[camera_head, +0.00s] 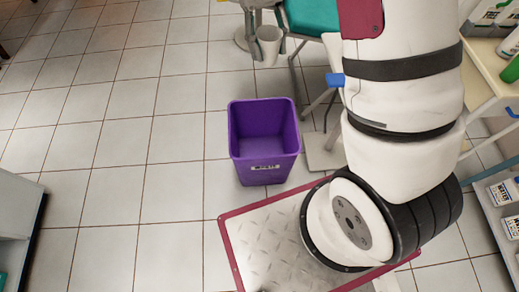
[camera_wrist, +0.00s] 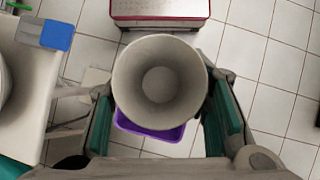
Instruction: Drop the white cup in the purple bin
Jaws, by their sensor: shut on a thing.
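The white cup (camera_wrist: 158,82) fills the middle of the wrist view, its open mouth facing the camera and its empty inside showing. My gripper (camera_wrist: 164,95) is shut on it, one green-padded finger on each side. In the head view the cup (camera_head: 268,48) hangs upright near the top edge, beyond the bin in the picture; only part of my gripper (camera_head: 267,28) shows there. The purple bin (camera_head: 265,167) stands open on the floor below and looks empty. In the wrist view only a strip of the bin (camera_wrist: 150,132) shows behind the cup, which hides the rest.
A red-edged metal plate (camera_head: 270,240) lies in front of the bin. A cart with bottles (camera_head: 488,75) and a shelf with boxes (camera_head: 505,200) stand on the right. A teal-topped seat (camera_head: 312,17) is at the top. The tiled floor left of the bin is clear.

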